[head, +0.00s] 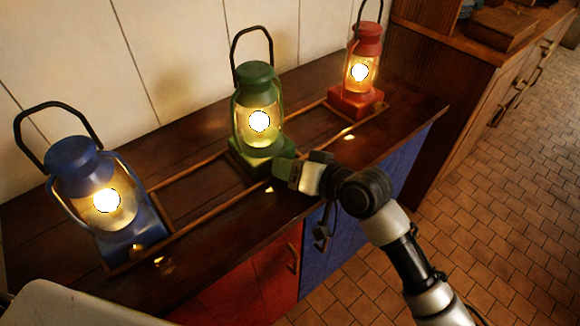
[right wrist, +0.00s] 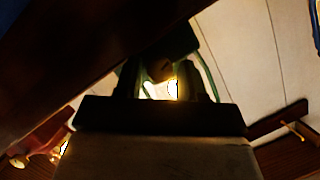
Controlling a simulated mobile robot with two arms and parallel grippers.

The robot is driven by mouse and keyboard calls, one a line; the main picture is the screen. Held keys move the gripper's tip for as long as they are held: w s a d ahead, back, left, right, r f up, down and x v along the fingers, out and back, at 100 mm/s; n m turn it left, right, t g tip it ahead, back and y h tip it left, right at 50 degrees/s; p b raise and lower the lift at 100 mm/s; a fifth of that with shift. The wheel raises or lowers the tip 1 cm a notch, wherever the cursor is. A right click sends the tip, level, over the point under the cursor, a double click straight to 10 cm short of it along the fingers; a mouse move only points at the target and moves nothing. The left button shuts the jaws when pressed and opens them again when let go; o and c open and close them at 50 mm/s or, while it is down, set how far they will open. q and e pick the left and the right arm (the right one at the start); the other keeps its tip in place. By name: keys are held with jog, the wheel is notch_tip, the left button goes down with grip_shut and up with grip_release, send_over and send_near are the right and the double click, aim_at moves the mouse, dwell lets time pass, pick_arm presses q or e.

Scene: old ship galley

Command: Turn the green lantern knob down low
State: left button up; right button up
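The green lantern (head: 258,150) stands upright and lit on its green base in the middle of the wooden counter, its wire handle raised. My right gripper (head: 284,170) is at the lower front right of that base, close to it. The lantern's knob is hidden by the gripper in the head view. In the right wrist view the two dark fingers (right wrist: 168,88) stand apart, with the glowing glass and a small brownish piece between them, perhaps the knob. That view is too dark to tell whether they touch it. My left gripper is not in view.
A lit blue lantern (head: 75,178) stands at the left and a lit red lantern (head: 368,48) at the back right. Low wooden rails (head: 190,230) frame the lanterns on the counter (head: 225,262). Red and blue cabinet doors are below. A tiled floor (head: 475,225) lies at right.

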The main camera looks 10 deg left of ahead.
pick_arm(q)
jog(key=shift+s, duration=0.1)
pick_arm(e)
jog(key=shift+c, duration=0.8)
jog(key=c, duration=0.5)
jog(key=shift+r+p, duration=0.1)
jog(key=shift+p, duration=0.25)
jog(key=shift+r+n+p, duration=0.1)
jog(key=shift+n+p, duration=0.3)
jog(key=shift+p, duration=0.15)
jog(key=n+t+h+p, duration=0.1)
jog(key=p, duration=0.2)
jog(key=shift+s+r+n+h+p, duration=0.1)
jog(key=shift+n+h+p, duration=0.2)
jog(key=shift+n+p, duration=0.1)
pick_arm(q)
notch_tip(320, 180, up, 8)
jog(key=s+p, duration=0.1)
jog(key=p, duration=0.1)
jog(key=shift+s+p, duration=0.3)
jog(key=shift+p, duration=0.1)
pick_arm(e)
jog(key=shift+a+f+n+t+h, duration=0.15)
jog(key=shift+n+t+h, duration=0.25)
jog(key=shift+n+t, duration=0.5)
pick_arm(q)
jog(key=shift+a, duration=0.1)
pick_arm(e)
jog(key=shift+f+g, duration=0.1)
jog(key=shift+g, duration=0.2)
